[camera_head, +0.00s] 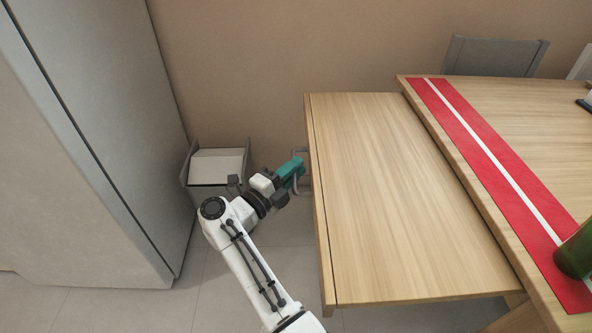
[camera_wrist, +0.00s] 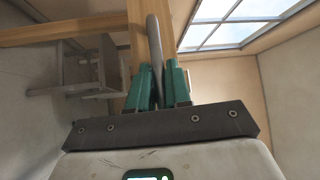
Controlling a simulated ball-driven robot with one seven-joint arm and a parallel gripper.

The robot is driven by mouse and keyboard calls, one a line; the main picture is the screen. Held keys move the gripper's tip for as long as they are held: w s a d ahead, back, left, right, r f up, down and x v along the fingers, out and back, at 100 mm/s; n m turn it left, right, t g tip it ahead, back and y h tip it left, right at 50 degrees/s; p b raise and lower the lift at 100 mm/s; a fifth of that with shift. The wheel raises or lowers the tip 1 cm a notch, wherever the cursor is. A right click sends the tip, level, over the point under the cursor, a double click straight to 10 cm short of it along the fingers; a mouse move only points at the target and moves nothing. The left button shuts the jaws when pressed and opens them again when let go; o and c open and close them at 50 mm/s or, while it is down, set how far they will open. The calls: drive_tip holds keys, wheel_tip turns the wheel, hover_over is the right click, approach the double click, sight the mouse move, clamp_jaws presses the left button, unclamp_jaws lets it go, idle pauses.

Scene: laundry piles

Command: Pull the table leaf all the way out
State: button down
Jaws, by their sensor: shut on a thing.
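The table leaf (camera_head: 405,200) is a light wood panel extended to the left of the main table (camera_head: 500,105), level with or a little below its top. A grey bar handle (camera_head: 303,170) sits on the leaf's left end. My gripper (camera_head: 296,168) has teal fingers and is at this handle, left of the leaf's edge. In the wrist view the two fingers (camera_wrist: 160,85) are shut on the grey handle (camera_wrist: 154,45), which runs up between them. Part of the handle is hidden by the fingers.
A red runner with a white stripe (camera_head: 490,170) lies on the main table, with a green bottle (camera_head: 575,252) at its near end. A grey bin (camera_head: 215,168) stands against the wall, left of my gripper. A tall cabinet (camera_head: 85,140) stands at far left. A chair (camera_head: 493,56) is behind the table.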

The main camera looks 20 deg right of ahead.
drive_tip(key=c, duration=1.3)
unclamp_jaws()
drive_tip(key=shift+a+f, duration=0.1)
drive_tip(key=shift+a, duration=0.4)
drive_tip(key=shift+o, duration=0.6)
drive_tip(key=shift+d, duration=0.15)
drive_tip(key=v, duration=1)
drive_tip(key=shift+s+a+p, duration=0.2)
drive_tip(key=shift+a+p, duration=0.15)
